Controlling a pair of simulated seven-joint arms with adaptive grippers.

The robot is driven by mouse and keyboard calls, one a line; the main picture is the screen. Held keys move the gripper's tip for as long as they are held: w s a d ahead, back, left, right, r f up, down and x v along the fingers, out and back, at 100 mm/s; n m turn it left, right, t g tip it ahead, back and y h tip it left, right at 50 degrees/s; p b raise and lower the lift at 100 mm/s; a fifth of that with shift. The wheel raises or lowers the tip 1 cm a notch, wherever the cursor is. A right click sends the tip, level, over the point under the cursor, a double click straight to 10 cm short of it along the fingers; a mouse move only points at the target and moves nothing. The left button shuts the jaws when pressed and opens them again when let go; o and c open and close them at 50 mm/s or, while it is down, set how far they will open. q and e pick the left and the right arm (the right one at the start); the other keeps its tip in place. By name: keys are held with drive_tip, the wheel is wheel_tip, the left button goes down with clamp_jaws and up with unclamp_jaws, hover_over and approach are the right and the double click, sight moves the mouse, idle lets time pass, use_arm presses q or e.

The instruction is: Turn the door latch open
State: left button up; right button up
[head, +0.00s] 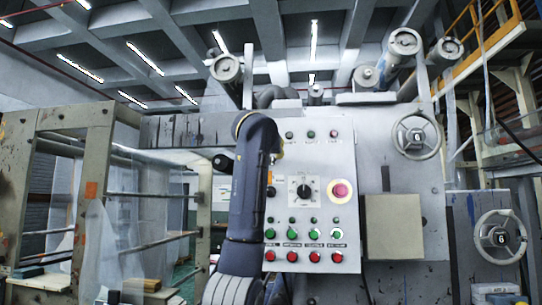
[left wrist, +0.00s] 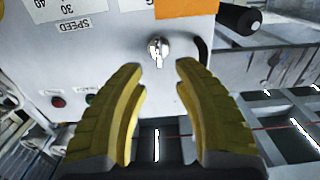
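The door latch (left wrist: 158,48) is a small silver key-like piece on the face of the grey control panel (left wrist: 110,45). In the left wrist view it sits just beyond my left gripper (left wrist: 161,66), roughly in line with the gap between the tips. The yellow-padded fingers are open with nothing between them. I cannot tell exactly how far the tips are from the panel. In the head view my dark arm rises in front of the left edge of the panel (head: 330,150) and hides most of the gripper. My right gripper is not in view.
An orange sticker (left wrist: 185,7) is beside the latch, and a black handle (left wrist: 240,18) sticks out beyond the panel edge. The panel carries a dial (head: 300,189), a red emergency button (head: 340,191) and several green and red buttons. Handwheels (head: 416,135) stand to the right.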

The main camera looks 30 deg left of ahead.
use_arm(q)
drive_tip(key=shift+x, duration=2.2)
drive_tip(key=shift+c, duration=0.3)
clamp_jaws()
